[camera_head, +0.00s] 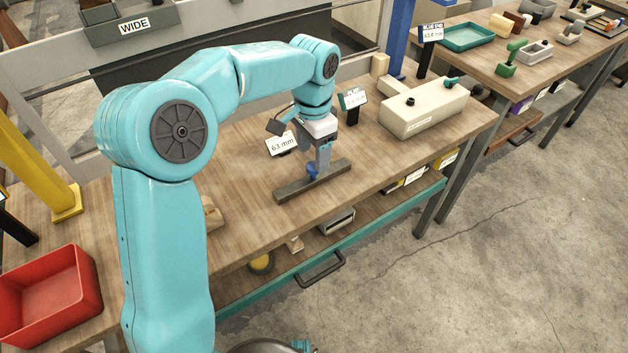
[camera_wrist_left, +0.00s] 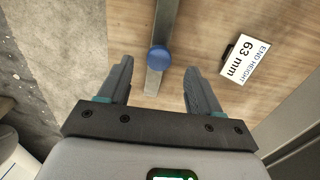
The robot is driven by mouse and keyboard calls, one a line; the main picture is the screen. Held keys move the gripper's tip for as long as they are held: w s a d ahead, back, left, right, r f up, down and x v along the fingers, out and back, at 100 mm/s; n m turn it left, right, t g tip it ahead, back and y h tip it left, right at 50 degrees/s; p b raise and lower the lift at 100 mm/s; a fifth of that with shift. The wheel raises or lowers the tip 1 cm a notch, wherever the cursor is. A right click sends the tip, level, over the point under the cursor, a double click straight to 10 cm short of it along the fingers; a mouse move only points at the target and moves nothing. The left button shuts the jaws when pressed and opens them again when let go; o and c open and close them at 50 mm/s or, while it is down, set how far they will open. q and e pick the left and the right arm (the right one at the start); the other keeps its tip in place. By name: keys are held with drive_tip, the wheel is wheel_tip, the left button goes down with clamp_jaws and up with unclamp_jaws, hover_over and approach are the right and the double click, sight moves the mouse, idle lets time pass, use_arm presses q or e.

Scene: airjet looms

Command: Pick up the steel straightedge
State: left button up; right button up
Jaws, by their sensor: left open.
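The steel straightedge is a flat grey bar (camera_head: 334,173) lying on the wooden bench, with a blue knob (camera_head: 312,171) near its middle. In the left wrist view the bar (camera_wrist_left: 167,22) runs up the picture, and its blue knob (camera_wrist_left: 159,57) shows between the fingertips. My left gripper (camera_head: 320,160) points down over the bar at the knob. In the left wrist view my left gripper (camera_wrist_left: 158,66) is open, one finger on each side of the bar, with gaps showing. I cannot tell how far above the bench the fingertips are. My right gripper is not in view.
A "63 mm" card (camera_head: 281,144) stands close behind the bar. A cream block (camera_head: 424,106) sits to the right and a red bin (camera_head: 45,300) at the far left.

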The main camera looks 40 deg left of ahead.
sight(313, 165)
use_arm(q)
wheel_tip(313, 165, down, 6)
drive_tip(key=shift+s+d+f+b, duration=0.1)
drive_tip(key=shift+s+f+b, duration=0.1)
drive_tip(key=shift+b, duration=0.55)
drive_tip(key=shift+w+f, duration=0.15)
drive_tip(key=shift+f, duration=0.1)
drive_tip(key=shift+c, duration=0.9)
clamp_jaws()
